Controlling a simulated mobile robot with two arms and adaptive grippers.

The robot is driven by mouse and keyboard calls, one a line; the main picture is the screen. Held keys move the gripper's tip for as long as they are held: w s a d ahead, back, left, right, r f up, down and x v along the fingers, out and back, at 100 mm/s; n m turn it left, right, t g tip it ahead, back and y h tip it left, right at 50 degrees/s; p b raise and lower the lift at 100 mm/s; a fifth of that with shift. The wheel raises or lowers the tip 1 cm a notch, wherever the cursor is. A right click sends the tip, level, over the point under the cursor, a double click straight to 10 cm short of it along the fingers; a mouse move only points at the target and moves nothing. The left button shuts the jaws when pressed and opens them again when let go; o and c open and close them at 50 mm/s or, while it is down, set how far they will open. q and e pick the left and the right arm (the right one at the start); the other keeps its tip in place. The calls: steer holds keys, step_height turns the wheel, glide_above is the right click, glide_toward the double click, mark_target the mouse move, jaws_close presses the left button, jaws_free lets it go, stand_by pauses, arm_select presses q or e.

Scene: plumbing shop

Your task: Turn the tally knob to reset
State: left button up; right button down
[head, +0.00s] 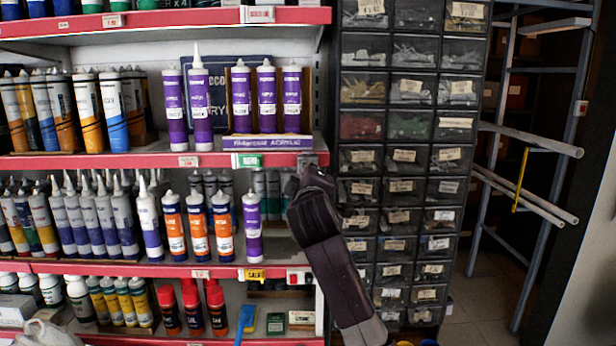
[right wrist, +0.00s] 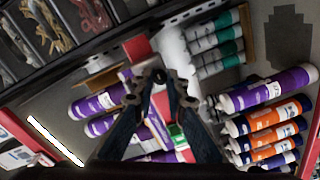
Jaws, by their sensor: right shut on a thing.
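My right arm reaches up from the bottom of the head view to the right end of the middle red shelf edge. My right gripper (head: 308,174) is there, against a small grey fitting (head: 315,158) on that edge. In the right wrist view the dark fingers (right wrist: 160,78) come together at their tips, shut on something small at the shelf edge. The tally knob itself cannot be made out; the fingers cover that spot. My left gripper is not in view.
Purple cartridges (head: 267,98) stand on the shelf left of the gripper. Below are orange-and-white tubes (head: 197,226) and a single purple tube (head: 253,226). A green price tag (head: 247,160) hangs on the edge. A drawer cabinet (head: 410,125) stands close on the right.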

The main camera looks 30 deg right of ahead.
steer(key=shift+f, duration=0.1)
stand_by(0.5)
steer(key=c, duration=1.9)
jaws_free()
steer(key=shift+c, duration=0.2)
steer(key=shift+s+a, duration=0.1)
steer(key=v, duration=1.1)
steer(key=shift+s+a, duration=0.2)
steer(key=shift+s, duration=0.1)
steer(key=shift+f, duration=0.15)
